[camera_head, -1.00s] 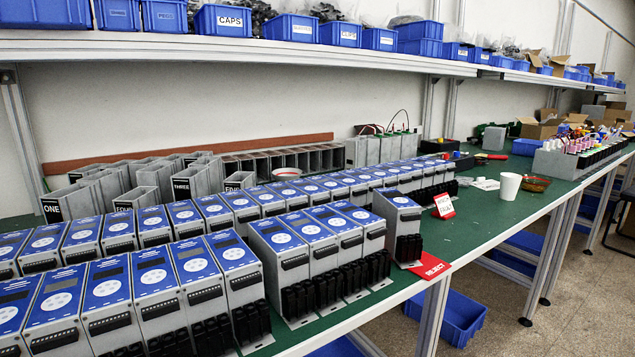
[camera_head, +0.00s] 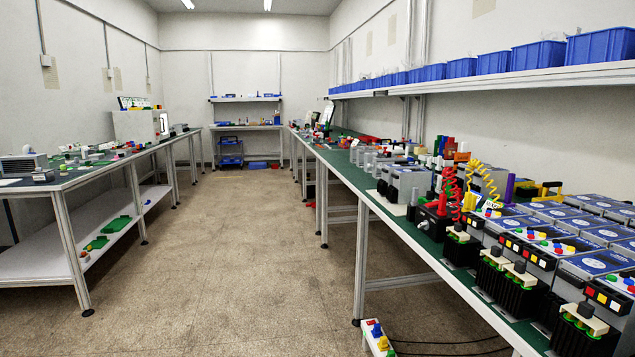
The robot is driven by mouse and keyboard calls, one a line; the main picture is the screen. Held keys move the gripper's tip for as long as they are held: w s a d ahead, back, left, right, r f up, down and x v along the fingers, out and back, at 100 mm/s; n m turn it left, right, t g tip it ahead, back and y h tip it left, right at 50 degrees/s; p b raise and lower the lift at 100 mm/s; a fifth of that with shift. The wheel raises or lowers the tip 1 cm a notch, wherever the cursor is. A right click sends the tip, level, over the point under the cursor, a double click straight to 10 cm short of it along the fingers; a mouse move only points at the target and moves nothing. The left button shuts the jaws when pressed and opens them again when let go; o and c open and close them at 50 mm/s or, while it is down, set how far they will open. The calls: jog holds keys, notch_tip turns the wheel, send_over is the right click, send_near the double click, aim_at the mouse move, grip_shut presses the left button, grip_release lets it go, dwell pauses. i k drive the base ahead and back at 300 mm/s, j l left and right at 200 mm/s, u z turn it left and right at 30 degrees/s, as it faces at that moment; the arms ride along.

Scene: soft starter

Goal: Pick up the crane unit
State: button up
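No thing that I can clearly name as the crane unit shows in the head view; labels on the devices are too small to read. Several soft starter units (camera_head: 608,262) with blue tops, black fronts and coloured buttons stand in rows at the near right of the right bench. A grey unit (camera_head: 405,183) stands farther along that bench, behind a group of red and yellow coiled cables (camera_head: 482,185). My gripper is not in view.
The green-topped right bench (camera_head: 430,247) runs away along the right wall, under a shelf (camera_head: 520,82) of blue bins (camera_head: 538,57). A left bench (camera_head: 95,172) carries small devices. The floor aisle (camera_head: 225,250) between them is clear. A cabled strip (camera_head: 377,338) lies low at the bottom.

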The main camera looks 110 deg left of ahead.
aim_at(403, 181)
jog(key=u, duration=3.05)
jog(key=z, duration=0.4)
jog(key=i+j+z, duration=0.25)
jog(key=j+z, duration=0.25)
jog(key=j, duration=0.15)
jog(key=i+j+z, duration=0.25)
jog(key=k+j, duration=0.05)
jog(key=j, duration=0.05)
